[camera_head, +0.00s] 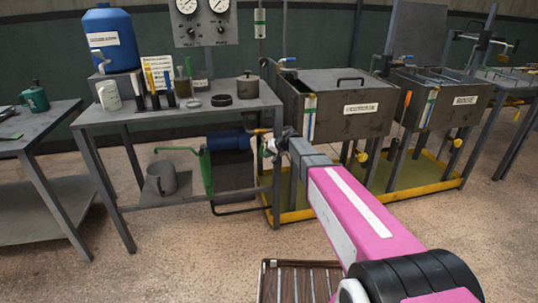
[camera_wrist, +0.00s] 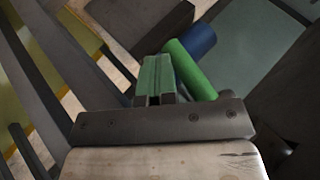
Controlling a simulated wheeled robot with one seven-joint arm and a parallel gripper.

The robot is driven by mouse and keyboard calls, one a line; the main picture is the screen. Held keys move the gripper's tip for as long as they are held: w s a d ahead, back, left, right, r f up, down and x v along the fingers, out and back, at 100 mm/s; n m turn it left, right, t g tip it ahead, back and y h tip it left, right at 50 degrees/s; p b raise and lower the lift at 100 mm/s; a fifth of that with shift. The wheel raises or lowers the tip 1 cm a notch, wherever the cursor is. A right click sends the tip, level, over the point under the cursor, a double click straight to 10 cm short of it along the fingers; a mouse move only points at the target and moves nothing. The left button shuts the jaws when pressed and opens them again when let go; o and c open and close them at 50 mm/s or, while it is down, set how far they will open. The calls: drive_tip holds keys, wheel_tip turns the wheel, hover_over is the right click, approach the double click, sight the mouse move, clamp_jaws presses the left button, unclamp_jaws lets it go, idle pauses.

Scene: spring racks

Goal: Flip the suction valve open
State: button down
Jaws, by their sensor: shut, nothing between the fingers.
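My gripper (camera_head: 274,146) reaches in from the lower right, at the front right corner of the middle bench, beside the left tank. In the wrist view its green-tipped fingers (camera_wrist: 155,78) are together and empty. Near the fingertips in the head view is small pipework (camera_head: 262,131) with an orange-brown piece; my gripper partly covers it. I cannot tell for certain which part is the suction valve, nor how its lever stands. In the wrist view a green cylinder (camera_wrist: 190,68) lies just beyond the fingers, with a blue cylinder (camera_wrist: 199,40) behind it.
The middle bench (camera_head: 205,117) carries a blue jug (camera_head: 110,38) and several small items. Below it are a blue motor-like cylinder (camera_head: 229,140), a green upright part (camera_head: 206,170) and a grey bucket (camera_head: 161,180). Tanks (camera_head: 340,105) stand right over a yellow tray (camera_head: 400,208).

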drive_tip(key=a+y, duration=0.1)
drive_tip(key=a+m+y, duration=0.1)
drive_tip(key=y, duration=0.1)
drive_tip(key=shift+s+a+f+y, duration=0.1)
drive_tip(key=shift+s+a+y, duration=0.1)
drive_tip(key=shift+s+y, duration=0.1)
drive_tip(key=s+a+r+m+y, duration=0.1)
drive_tip(key=a+r+m+y, duration=0.2)
drive_tip(key=y, duration=0.4)
drive_tip(key=shift+s+a+r+m+t+y, duration=0.35)
drive_tip(key=shift+a+r, duration=0.45)
drive_tip(key=shift+a, duration=0.45)
drive_tip(key=shift+r, duration=0.1)
drive_tip(key=s+d+f, duration=0.3)
drive_tip(key=d+f, duration=0.4)
drive_tip(key=d, duration=0.2)
drive_tip(key=shift+d+f, duration=0.15)
drive_tip(key=shift+f, duration=0.15)
